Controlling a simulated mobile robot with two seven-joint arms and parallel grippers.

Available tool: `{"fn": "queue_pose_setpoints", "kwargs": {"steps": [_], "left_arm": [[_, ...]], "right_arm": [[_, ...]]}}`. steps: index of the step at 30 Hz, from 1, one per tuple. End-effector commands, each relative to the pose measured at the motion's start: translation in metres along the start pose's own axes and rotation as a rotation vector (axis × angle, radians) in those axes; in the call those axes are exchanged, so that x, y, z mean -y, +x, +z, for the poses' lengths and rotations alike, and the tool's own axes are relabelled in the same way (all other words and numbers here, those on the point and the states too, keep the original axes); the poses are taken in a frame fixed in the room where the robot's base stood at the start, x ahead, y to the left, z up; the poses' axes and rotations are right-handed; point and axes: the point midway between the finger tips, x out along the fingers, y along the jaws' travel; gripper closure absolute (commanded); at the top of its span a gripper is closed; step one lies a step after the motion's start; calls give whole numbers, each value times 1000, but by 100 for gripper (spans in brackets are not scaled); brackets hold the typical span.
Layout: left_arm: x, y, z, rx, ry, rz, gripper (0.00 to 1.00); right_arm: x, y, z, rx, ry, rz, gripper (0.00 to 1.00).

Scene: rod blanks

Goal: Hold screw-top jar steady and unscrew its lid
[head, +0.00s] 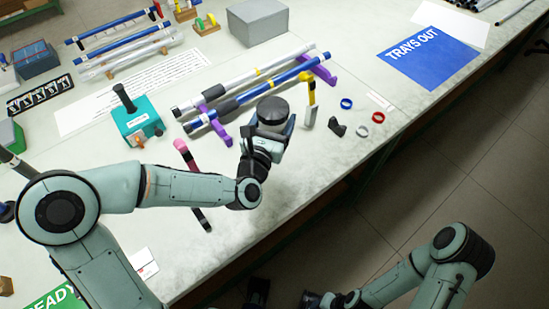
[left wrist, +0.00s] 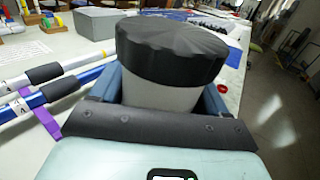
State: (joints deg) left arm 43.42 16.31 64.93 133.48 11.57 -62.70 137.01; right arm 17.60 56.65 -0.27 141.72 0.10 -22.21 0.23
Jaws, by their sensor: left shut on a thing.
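The screw-top jar (left wrist: 160,97) has a pale grey body and a wide, ridged black lid (left wrist: 172,45). The lid is on the jar and also shows in the head view (head: 272,109). My left gripper (head: 267,138) is shut on the jar body, its blue fingers on either side below the lid. The jar looks upright; its base is hidden, so I cannot tell whether it touches the table. My right arm is low at the bottom right of the head view, off the table. Its dark wrist end (head: 313,300) is cut by the frame edge, and its fingers cannot be made out.
Rods (head: 245,82) lie on purple rests behind the jar. A teal box (head: 137,122) stands to the left. A yellow-topped tool (head: 310,100), a black clip (head: 337,129) and several coloured rings lie to the right.

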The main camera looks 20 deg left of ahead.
Motion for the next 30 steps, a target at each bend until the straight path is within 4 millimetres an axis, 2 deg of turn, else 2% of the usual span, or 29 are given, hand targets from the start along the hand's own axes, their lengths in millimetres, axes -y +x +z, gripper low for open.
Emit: {"fn": "queue_pose_setpoints", "kwargs": {"steps": [1,3,9,12,17,25,30], "left_arm": [[2,0,-20,-4,-5,-5,100],[2,0,-39,-5,-5,-5,100],[1,0,-84,-2,-2,-4,100],[1,0,-95,1,1,-3,100],[1,0,-103,3,2,-3,100],[1,0,-141,1,0,-4,100],[0,0,-142,4,3,-2,100]], "right_arm": [[-2,8,-2,-4,0,-1,57],[-2,12,-5,-14,-1,-3,57],[-3,21,-14,-38,-3,-8,57],[-3,23,-16,-44,-4,-9,57],[-3,25,-17,-47,-5,-10,57],[-4,34,-22,-61,-6,-14,57],[-4,33,-23,-63,-7,-14,57]]}}
